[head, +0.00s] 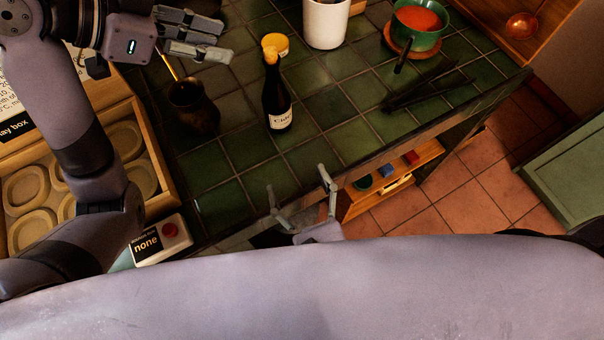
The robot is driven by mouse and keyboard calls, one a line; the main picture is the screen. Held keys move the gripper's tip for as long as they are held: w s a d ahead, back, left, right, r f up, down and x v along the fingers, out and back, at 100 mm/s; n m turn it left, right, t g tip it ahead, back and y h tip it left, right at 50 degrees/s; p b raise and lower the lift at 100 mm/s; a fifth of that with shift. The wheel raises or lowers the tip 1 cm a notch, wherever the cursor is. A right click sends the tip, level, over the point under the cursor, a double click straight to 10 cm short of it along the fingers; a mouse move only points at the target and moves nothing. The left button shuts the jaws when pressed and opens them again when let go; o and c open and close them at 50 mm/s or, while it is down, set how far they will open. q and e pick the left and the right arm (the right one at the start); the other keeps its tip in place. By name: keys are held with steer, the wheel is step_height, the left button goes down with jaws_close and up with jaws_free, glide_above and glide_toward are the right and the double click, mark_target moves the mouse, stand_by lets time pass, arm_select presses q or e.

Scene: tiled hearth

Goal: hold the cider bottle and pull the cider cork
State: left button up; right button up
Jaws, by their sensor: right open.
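The dark cider bottle (276,95), with a cream label, stands upright on the green tiled hearth. A tan cork (270,56) shows at its mouth. My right gripper (297,178) is open and empty near the hearth's front edge, nearer to me than the bottle and apart from it. My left gripper (226,41) is at the upper left, to the left of the bottle and apart from it. Its fingers point right and overlap in this view, so I cannot tell whether they are open. I see nothing held in it.
A dark pot (192,108) stands left of the bottle. A yellow-topped item (275,43) is just behind the cork. A white crock (325,22) and a green pan (419,44) are farther back. Dark tongs-like bars (425,90) lie right. Tiles between bottle and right gripper are clear.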

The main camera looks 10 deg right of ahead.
mark_target(281, 115)
steer(key=shift+w+d+r+m+h, duration=0.4)
steer(key=shift+w+r+m, duration=0.2)
steer(key=shift+w, duration=0.2)
steer(key=w+a, duration=0.1)
steer(key=w, duration=0.4)
steer(key=w+a, duration=0.1)
steer(key=w, duration=0.5)
steer(key=w+a, duration=0.1)
steer(key=w, duration=0.4)
steer(key=shift+w+a, duration=0.1)
steer(key=shift+w, duration=0.25)
steer(key=shift+c, duration=0.2)
steer(key=c, duration=1.6)
arm_select(q)
steer(key=shift+o, duration=0.2)
